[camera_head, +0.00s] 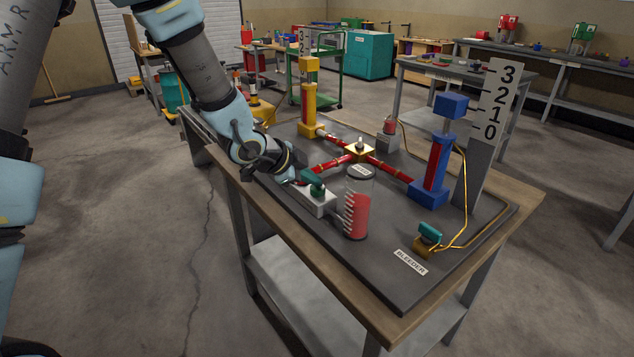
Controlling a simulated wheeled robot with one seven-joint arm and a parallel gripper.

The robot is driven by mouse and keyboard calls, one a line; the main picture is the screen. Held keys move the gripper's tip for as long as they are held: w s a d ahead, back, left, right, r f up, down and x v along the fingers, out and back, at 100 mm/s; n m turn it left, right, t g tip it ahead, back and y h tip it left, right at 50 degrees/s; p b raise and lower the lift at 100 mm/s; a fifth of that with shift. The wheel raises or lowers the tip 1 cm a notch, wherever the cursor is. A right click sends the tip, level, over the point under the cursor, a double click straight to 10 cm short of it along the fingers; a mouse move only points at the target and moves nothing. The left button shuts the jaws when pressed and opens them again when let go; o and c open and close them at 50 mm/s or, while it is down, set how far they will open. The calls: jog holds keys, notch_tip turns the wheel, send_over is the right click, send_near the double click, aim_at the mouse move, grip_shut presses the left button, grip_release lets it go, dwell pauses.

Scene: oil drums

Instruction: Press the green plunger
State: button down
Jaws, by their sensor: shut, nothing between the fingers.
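The green plunger (316,189) sticks up from a pale grey block (318,203) near the front-left edge of the dark board. My gripper (293,180) is shut and empty. It reaches down from the upper left, with its tips close to the plunger's left side in the picture. I cannot tell whether the tips touch the plunger.
A clear cylinder of red fluid (357,212) stands right of the block. Red pipes meet at a brass valve (359,150) behind. A yellow cylinder (308,100), a blue cylinder (436,165) and a teal bleeder knob (430,232) stand on the board (390,270).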

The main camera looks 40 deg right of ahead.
aim_at(313, 188)
jog(key=shift+s+a+f, duration=0.1)
jog(key=shift+a+f, duration=0.35)
jog(key=shift+f, duration=0.15)
jog(key=r+p, duration=0.1)
jog(key=r, duration=0.1)
jog(key=r+p, duration=0.4)
jog(key=shift+d+r, duration=0.15)
jog(key=shift+d, duration=0.1)
jog(key=shift+d+r, duration=0.1)
dwell(1.8)
